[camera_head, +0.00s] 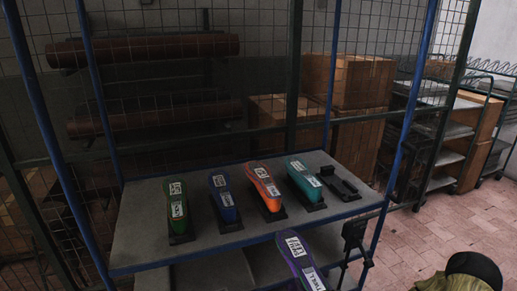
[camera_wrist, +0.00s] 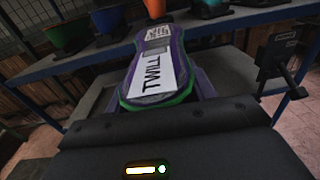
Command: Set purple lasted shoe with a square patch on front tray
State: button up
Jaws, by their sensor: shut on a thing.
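A purple lasted shoe (camera_head: 297,252) with white labels shows at the bottom of the head view, in front of the rack's upper shelf. In the wrist view the purple shoe (camera_wrist: 178,42) points away from me, with a large label reading TWILL and a green edge at its near end. My gripper (camera_wrist: 160,112) is shut on this shoe at its near end; the fingertips are mostly hidden. I cannot tell which surface is the front tray; a lower grey shelf (camera_head: 215,272) lies under the upper one.
The upper shelf (camera_head: 145,225) carries green (camera_head: 177,207), blue (camera_head: 224,200), orange (camera_head: 266,187) and teal (camera_head: 303,180) shoes on dark stands. An empty black stand (camera_head: 340,184) is at its right end. A black bracket (camera_head: 354,235) juts out by the right blue post.

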jog(key=shift+r, duration=0.1)
jog(key=shift+w+f, duration=0.1)
jog(key=shift+f, duration=0.35)
notch_tip(320, 180, down, 15)
jog(key=m+h, duration=0.3)
jog(key=h, duration=0.2)
jog(key=shift+s+t, duration=0.4)
jog(key=shift+d, duration=0.1)
